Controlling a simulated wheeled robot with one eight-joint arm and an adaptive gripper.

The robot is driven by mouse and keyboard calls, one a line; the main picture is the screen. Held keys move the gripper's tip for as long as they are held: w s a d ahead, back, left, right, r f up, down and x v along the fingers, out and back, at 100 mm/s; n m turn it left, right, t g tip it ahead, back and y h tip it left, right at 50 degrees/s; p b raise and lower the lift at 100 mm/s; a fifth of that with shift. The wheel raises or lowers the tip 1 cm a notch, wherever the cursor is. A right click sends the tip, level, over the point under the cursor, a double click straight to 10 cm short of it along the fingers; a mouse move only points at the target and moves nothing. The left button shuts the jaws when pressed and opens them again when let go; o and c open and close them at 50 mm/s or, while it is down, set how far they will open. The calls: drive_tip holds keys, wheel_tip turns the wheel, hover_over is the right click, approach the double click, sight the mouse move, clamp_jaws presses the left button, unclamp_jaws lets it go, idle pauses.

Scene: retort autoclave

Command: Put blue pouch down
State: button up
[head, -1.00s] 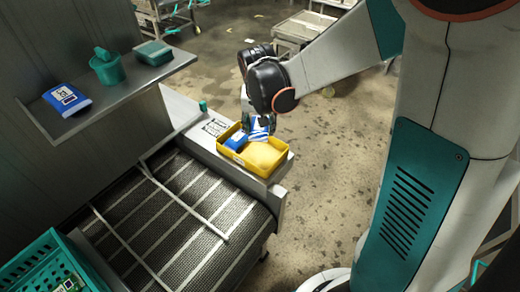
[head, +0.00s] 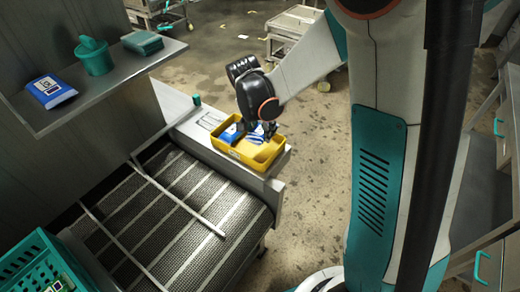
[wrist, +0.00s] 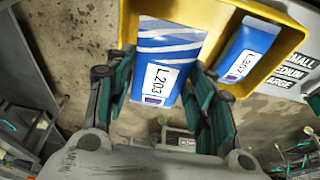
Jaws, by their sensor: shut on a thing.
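My gripper (wrist: 160,95) is shut on a blue pouch (wrist: 165,55) with white stripes and a white label reading L203. The held pouch hangs between the fingers, its far end overlapping the yellow bin's wall in the wrist view. In the head view my gripper (head: 268,130) is at the bin's far right side, pointing down and partly hiding the pouch. I cannot tell whether the pouch touches the bin. A second blue pouch (wrist: 248,50) lies inside the yellow bin (wrist: 271,62); the bin also shows in the head view (head: 236,157).
The bin stands on a steel ledge (head: 277,176) beside a mesh conveyor (head: 180,215). A teal crate (head: 40,265) is at lower left. Open floor lies right of the ledge.

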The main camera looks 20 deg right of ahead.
sight(262, 151)
wheel_tip(262, 151, down, 8)
drive_tip(key=shift+f+b, duration=0.1)
drive_tip(key=shift+b, duration=1.1)
drive_tip(key=shift+f, duration=0.1)
drive_tip(key=o, duration=0.7)
drive_tip(key=shift+f, duration=0.1)
drive_tip(key=shift+c, duration=0.2)
drive_tip(key=shift+o, duration=0.8)
